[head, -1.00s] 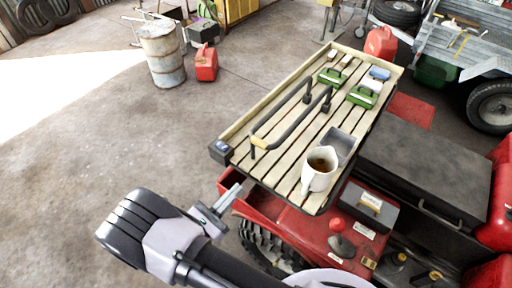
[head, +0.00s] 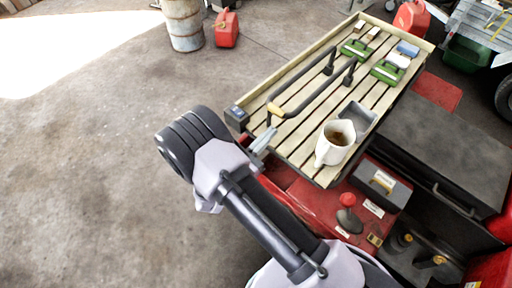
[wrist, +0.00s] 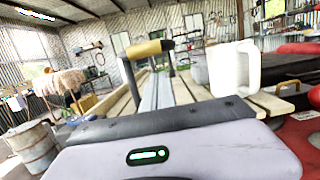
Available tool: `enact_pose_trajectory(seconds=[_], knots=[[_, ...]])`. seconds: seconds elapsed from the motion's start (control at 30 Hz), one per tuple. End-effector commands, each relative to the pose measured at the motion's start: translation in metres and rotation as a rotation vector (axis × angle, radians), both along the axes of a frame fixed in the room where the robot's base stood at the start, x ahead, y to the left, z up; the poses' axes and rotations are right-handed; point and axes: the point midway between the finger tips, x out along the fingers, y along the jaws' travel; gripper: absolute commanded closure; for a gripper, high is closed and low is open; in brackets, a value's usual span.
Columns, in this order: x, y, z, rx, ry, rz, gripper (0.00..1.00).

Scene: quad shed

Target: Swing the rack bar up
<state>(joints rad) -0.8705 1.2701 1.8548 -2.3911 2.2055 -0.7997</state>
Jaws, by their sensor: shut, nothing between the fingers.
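The rack bar (head: 305,103) is a dark U-shaped bar lying low over the slatted wooden rack (head: 312,125). Its far ends meet upright dark posts, and a yellow sleeve (head: 275,109) covers its near-left corner. My gripper (head: 262,140) is shut and empty at the rack's near-left edge, just below the sleeve in the head view. In the wrist view the grey fingers (wrist: 153,92) point along the slats, under the yellow sleeve (wrist: 148,48). I cannot tell whether they touch the bar.
A white mug (head: 335,143) with brown liquid and a grey tray (head: 356,117) stand on the rack near the bar. The red vehicle (head: 317,205) is below. Open concrete floor lies left.

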Motion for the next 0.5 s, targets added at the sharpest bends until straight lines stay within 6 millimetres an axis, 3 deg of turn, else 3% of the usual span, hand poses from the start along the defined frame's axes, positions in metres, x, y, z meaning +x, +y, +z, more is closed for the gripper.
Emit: enact_pose_trajectory(seconds=[0.2, 0.5], knots=[[0.012, -0.008, 0.025, 0.002, -0.002, 0.001, 1.0], [0.014, -0.01, 0.029, 0.002, -0.002, 0.002, 1.0]])
